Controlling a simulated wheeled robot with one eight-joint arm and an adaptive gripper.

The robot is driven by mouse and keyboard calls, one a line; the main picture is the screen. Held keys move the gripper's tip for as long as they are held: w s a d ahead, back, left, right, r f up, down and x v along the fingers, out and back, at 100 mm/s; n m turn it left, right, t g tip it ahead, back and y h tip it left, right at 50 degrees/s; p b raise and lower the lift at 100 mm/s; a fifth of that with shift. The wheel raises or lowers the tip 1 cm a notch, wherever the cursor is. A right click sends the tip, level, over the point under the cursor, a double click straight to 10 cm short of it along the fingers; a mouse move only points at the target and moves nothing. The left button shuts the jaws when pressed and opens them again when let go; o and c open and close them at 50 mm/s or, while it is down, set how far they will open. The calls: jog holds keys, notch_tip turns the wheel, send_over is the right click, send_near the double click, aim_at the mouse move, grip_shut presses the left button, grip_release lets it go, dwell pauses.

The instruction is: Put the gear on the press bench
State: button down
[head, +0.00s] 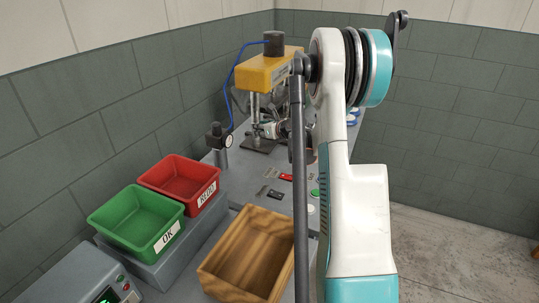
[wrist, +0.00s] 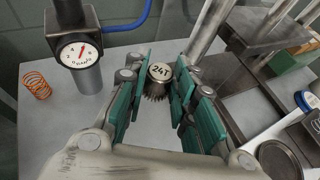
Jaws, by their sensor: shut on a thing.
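The gear (wrist: 160,76), a small metal cylinder with a toothed rim and "24T" on its top, is between the green-padded fingers of my gripper (wrist: 165,84) in the wrist view. My gripper is shut on it. In the head view my gripper (head: 268,130) is small and partly hidden by my arm, beside the yellow-topped press (head: 266,72); the gear cannot be made out there. The grey bench (head: 238,174) carries the press, and its surface (wrist: 48,125) lies below the gear in the wrist view. I cannot tell whether the gear touches it.
A pressure gauge (wrist: 78,52) on a post and an orange spring (wrist: 36,86) stand at the left in the wrist view. Green (head: 137,220) and red (head: 182,188) bins and a wooden box (head: 243,258) are nearer. Press columns (wrist: 209,25) rise close beyond my gripper.

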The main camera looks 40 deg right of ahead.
aim_at(262, 168)
notch_tip(262, 168, down, 16)
jog(key=b, duration=0.5)
jog(key=shift+f, duration=0.15)
jog(key=c, duration=1.3)
grip_release()
jog(key=shift+c, duration=0.2)
jog(key=shift+s+r, duration=0.2)
jog(key=shift+r, duration=0.05)
jog(key=p+v, duration=0.3)
jog(key=v, duration=0.8)
jog(key=shift+s+a+p, duration=0.1)
jog(key=shift+s+p, duration=0.15)
jog(key=shift+p, duration=0.15)
